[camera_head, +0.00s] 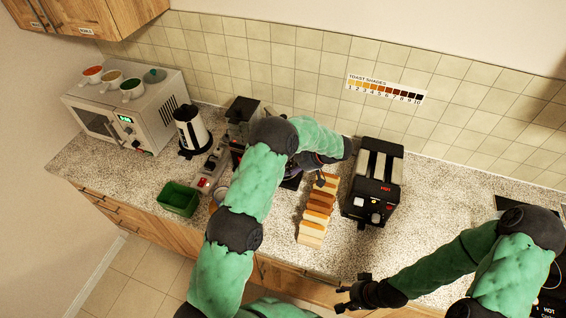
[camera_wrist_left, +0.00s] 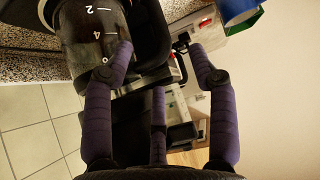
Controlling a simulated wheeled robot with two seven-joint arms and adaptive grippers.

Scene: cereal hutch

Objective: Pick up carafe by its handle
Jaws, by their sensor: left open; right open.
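In the left wrist view, the carafe (camera_wrist_left: 90,28) is a clear glass body with white number marks and a black handle (camera_wrist_left: 153,38). My left gripper (camera_wrist_left: 160,50) is open, with purple fingers. One fingertip overlaps the glass edge in the picture and the other is right of the handle, so the handle shows between them. I cannot tell whether any finger touches it. In the head view, my left gripper (camera_head: 308,162) is beside the coffee maker, and my arm hides most of the carafe. My right gripper (camera_head: 352,293) is open and empty near the counter's front edge.
A black coffee maker (camera_head: 243,112) stands behind my left arm. A row of bread slices (camera_head: 313,226) and a black toaster (camera_head: 373,187) are to the right. A kettle (camera_head: 190,130), green bin (camera_head: 178,199) and microwave (camera_head: 150,118) are left.

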